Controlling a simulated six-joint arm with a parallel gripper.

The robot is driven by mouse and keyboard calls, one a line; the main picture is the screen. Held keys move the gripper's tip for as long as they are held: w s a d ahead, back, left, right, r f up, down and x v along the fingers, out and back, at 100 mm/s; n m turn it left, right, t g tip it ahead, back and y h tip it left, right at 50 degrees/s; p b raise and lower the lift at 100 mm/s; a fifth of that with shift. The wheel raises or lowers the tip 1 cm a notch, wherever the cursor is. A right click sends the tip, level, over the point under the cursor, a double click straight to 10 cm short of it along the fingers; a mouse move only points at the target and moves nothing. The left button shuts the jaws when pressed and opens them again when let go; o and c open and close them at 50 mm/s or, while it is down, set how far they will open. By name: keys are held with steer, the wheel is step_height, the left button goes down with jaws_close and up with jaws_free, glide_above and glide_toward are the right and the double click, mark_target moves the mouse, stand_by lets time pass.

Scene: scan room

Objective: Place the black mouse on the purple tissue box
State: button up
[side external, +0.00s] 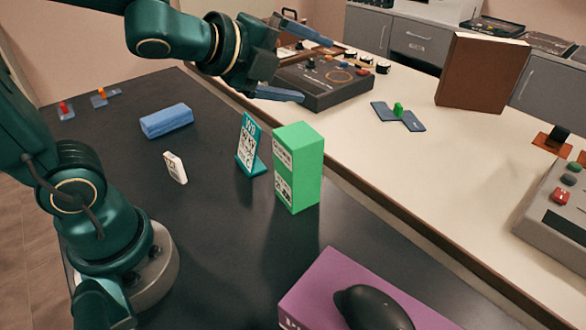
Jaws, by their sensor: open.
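The black mouse (372,309) rests on top of the purple tissue box (318,278) at the bottom of the side view. The box and the mouse are partly cut off by the lower picture edge. My gripper (318,68) is at the top of the view, well away from the mouse and box. Its two blue fingers are spread wide apart, with nothing held between them.
A green box (305,167) and a teal stand (249,145) stand mid-table. A blue block (166,121) and a small white item (175,168) lie farther left. A control box (322,84) sits behind my gripper. The dark table's lower left middle is clear.

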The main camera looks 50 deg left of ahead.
steer(key=s+f+n+g, duration=0.3)
steer(key=s+n, duration=0.5)
steer(key=n, duration=0.2)
steer(key=s+d+f+n+g, duration=0.1)
steer(key=s+f+n+g, duration=0.2)
steer(key=s+n, duration=0.5)
steer(key=shift+s+f+n+g, duration=0.35)
steer(key=shift+n+g, duration=0.35)
steer(key=shift+n, duration=0.3)
